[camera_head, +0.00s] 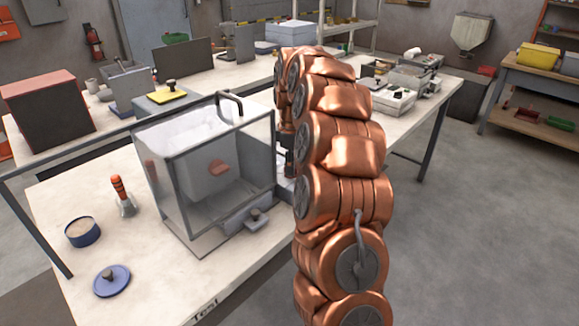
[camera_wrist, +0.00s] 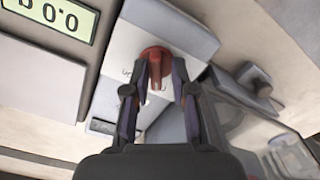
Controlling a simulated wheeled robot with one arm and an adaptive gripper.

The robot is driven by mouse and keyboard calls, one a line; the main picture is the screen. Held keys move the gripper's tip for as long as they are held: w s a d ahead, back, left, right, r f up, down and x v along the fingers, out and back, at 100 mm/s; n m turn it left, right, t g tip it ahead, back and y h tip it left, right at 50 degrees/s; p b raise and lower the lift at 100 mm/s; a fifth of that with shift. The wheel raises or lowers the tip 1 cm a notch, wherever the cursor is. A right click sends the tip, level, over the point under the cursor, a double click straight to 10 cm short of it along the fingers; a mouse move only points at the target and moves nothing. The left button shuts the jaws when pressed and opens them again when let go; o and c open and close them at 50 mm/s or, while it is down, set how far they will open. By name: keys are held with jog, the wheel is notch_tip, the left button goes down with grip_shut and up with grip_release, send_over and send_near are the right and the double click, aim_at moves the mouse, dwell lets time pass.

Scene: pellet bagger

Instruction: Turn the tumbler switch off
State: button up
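The tumbler switch appears as a red cap (camera_wrist: 156,54) on a light grey housing (camera_wrist: 185,25) in the wrist view. Printed lettering, partly covered, shows on the housing below the cap. My gripper (camera_wrist: 160,70) has its two dark fingers apart, one on each side of the red cap. The fingertips are close to the cap; I cannot tell whether they touch it. The switch's lever position is not clear. In the head view my copper-coloured arm hides the switch and most of the gripper.
A clear-walled box (camera_head: 210,165) with a dark handle stands just left of my arm. A small grey block with a knob (camera_wrist: 257,82) is beside the switch housing. A display reading 0.0 (camera_wrist: 55,15) is at the upper left. A blue lid (camera_head: 112,281) lies on the bench.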

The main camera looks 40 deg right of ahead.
jog(key=shift+o, duration=0.7)
jog(key=shift+d, duration=0.25)
jog(key=shift+s, duration=0.1)
jog(key=shift+r, duration=0.1)
notch_tip(320, 180, up, 12)
dwell(0.5)
